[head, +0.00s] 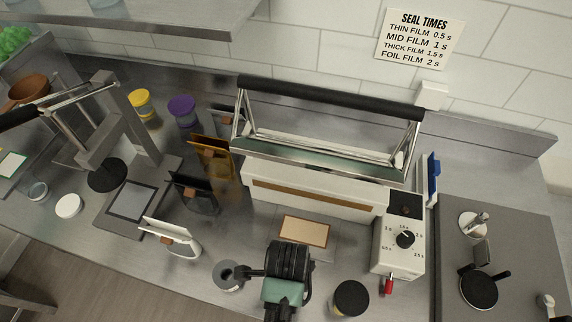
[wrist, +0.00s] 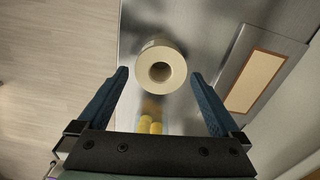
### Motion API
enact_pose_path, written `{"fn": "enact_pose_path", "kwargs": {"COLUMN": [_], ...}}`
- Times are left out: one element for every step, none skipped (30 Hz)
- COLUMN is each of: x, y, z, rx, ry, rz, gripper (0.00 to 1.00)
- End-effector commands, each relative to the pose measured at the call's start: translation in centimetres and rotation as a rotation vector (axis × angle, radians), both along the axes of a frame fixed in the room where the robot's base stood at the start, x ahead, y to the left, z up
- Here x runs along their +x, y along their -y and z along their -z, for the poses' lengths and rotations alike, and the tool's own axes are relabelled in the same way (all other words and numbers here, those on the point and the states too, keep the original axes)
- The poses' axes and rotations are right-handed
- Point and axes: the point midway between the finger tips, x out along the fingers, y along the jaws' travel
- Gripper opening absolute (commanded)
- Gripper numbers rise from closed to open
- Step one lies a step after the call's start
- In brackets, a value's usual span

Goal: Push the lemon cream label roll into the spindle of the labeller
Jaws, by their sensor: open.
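A pale cream label roll (wrist: 161,67) with a dark central hole stands on the steel counter. In the wrist view it lies just ahead of and between the fingertips. My gripper (wrist: 159,80) is open with nothing held, one blue finger to each side of the roll. In the head view the roll (head: 228,276) shows left of my gripper (head: 243,272), near the counter's front edge. A grey unit at the right, with a chrome post (head: 473,222) and a black disc (head: 480,290), may be the labeller; I cannot tell which part is its spindle.
A white heat sealer (head: 315,190) with a raised black bar stands behind my gripper. A black-lidded jar (head: 351,298) stands to its right. Pouches in holders (head: 172,238) and a lever press (head: 110,140) are at left. Yellow pieces (wrist: 150,125) show between the fingers.

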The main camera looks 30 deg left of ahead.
Motion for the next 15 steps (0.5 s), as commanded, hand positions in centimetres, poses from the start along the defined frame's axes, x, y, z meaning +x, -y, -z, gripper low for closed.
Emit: {"fn": "enact_pose_path", "kwargs": {"x": [-0.1,-0.1,-0.1,-0.1,-0.1,-0.1,-0.1,-0.1,0.0,0.0,0.0,0.0,0.0,0.0,0.0], "y": [-0.1,-0.1,-0.1,-0.1,-0.1,-0.1,-0.1,-0.1,-0.1,-0.1,-0.1,-0.1,-0.1,-0.1,-0.1], "z": [0.5,0.9,1.5,1.9,2.2,2.6,2.8,3.0,3.1,3.2,3.3,3.3,3.3,3.3,3.2], "rx": [-0.002,-0.001,-0.001,-0.001,-0.001,0.000,0.000,0.000,0.000,0.000,0.000,0.001,0.001,0.001,0.001], "ry": [-0.004,-0.003,-0.003,-0.003,-0.003,-0.001,-0.001,-0.001,0.001,0.001,0.001,0.002,0.002,0.002,0.002], "rz": [-0.002,-0.001,-0.001,-0.001,-0.001,-0.002,-0.002,-0.001,-0.001,-0.001,-0.001,-0.001,-0.001,-0.001,-0.001], "gripper": [1.00,1.00,1.00,1.00,1.00,1.00,1.00,1.00,1.00,1.00,1.00,1.00,1.00,1.00,1.00]}}
